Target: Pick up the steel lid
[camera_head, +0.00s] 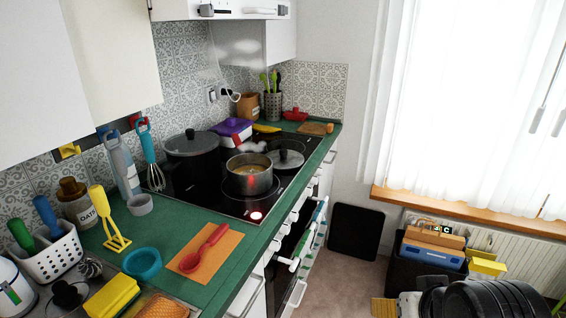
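A round lid (285,154) with a dark knob lies on the black hob, behind and to the right of an open steel pot (249,180). It looks like glass or steel with a metal rim; I cannot tell which. Another lid with a black knob (68,293) lies at the lower left near the sponge. A large dark pot (191,156) with its own lid stands at the back left of the hob. My gripper's fingers do not show in this view.
The hob (205,197) is set in a green counter (197,221). A red spoon rest (204,249) lies on an orange mat near the front edge. A bin with boxes (433,250) stands on the floor at the right.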

